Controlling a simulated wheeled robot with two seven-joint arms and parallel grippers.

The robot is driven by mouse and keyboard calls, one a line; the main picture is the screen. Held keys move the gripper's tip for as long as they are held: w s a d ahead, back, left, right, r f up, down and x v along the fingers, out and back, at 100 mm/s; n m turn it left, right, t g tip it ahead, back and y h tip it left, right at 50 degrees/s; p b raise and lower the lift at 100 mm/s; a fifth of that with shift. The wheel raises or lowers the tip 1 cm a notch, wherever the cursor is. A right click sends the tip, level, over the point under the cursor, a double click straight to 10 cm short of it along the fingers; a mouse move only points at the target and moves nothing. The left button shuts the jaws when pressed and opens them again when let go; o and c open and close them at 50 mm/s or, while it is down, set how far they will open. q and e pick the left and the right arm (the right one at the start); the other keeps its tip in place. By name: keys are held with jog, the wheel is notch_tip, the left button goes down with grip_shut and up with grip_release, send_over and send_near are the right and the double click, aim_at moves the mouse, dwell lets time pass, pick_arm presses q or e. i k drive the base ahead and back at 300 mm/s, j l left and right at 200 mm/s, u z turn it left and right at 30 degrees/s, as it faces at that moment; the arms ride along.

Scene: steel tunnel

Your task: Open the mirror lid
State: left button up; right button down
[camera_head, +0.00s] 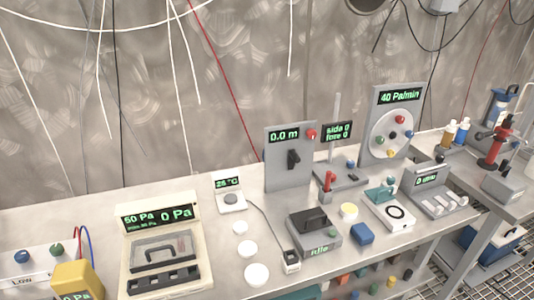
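Nothing in the camera_head view is plainly marked as a mirror lid, and I cannot tell which thing it is. A grey device reading "idle" (328,243) has a dark raised block on top and stands at the bench's middle front. A cream case (124,283) with a "0 Pa" display stands at the left; a clear panel with a dark handle lies across its front. A white unit with a black ring (394,213) and a teal piece (380,194) sits right of the middle. Neither of my grippers is in view.
The grey bench (205,240) carries several white discs (247,248), a blue block (362,234) and a yellow instrument (78,279). Upright panels reading "0.0 m" (282,170) and "40 P/min" (395,95) stand behind. Cables hang along the wall. A second table (505,205) stands right.

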aim_at(309, 220)
jog(key=l+u, duration=0.2)
jog(key=l, duration=0.5)
jog(key=l+u, duration=0.25)
jog(key=l, duration=0.4)
jog(key=k+l+u, duration=0.2)
jog(key=l, duration=0.5)
jog(key=i, duration=0.05)
